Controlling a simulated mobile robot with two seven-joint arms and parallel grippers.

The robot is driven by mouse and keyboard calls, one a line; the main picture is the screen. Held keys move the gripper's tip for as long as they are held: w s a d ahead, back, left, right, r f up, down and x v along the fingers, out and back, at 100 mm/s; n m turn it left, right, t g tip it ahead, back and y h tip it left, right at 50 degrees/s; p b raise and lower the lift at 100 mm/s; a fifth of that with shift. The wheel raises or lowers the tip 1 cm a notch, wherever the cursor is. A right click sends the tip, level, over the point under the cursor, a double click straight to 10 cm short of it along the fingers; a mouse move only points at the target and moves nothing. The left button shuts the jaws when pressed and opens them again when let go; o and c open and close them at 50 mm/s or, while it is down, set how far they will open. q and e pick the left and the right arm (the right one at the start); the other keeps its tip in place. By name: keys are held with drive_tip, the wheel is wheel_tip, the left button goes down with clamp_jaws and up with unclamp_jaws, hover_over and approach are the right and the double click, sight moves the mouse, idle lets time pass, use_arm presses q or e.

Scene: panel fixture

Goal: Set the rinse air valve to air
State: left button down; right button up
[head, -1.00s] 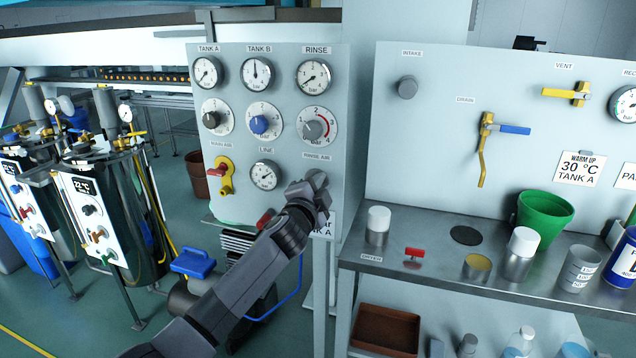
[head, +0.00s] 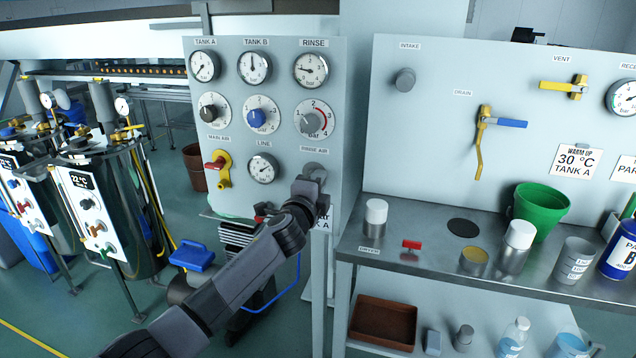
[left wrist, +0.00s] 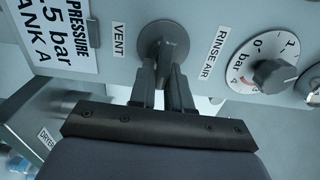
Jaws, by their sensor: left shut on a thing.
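The rinse air valve (left wrist: 163,42) is a round grey fitting on the pale panel, seen close up in the left wrist view. The RINSE AIR label (left wrist: 213,53) is to its right and a VENT label (left wrist: 118,40) to its left there. My left gripper (left wrist: 165,76) is at the valve, its two fingers on either side of the handle and shut on it. The fingers hide much of the handle, so its exact setting is unclear. In the head view my left gripper (head: 313,178) covers most of the valve, below the RINSE AIR label (head: 315,150). My right gripper is not in view.
The rinse regulator knob (head: 313,121) and rinse gauge (head: 311,70) sit above the valve. The main air valve (head: 218,168) and line gauge (head: 263,168) are to its left. A steel bench (head: 410,250) with cups and a green bucket (head: 541,209) stands right.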

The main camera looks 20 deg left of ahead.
use_arm(q)
drive_tip(key=c, duration=1.2)
unclamp_jaws()
drive_tip(key=shift+o, duration=0.2)
drive_tip(key=s+p, duration=0.1)
drive_tip(key=s, duration=0.6)
drive_tip(key=shift+a, duration=0.15)
drive_tip(key=shift+s, duration=0.1)
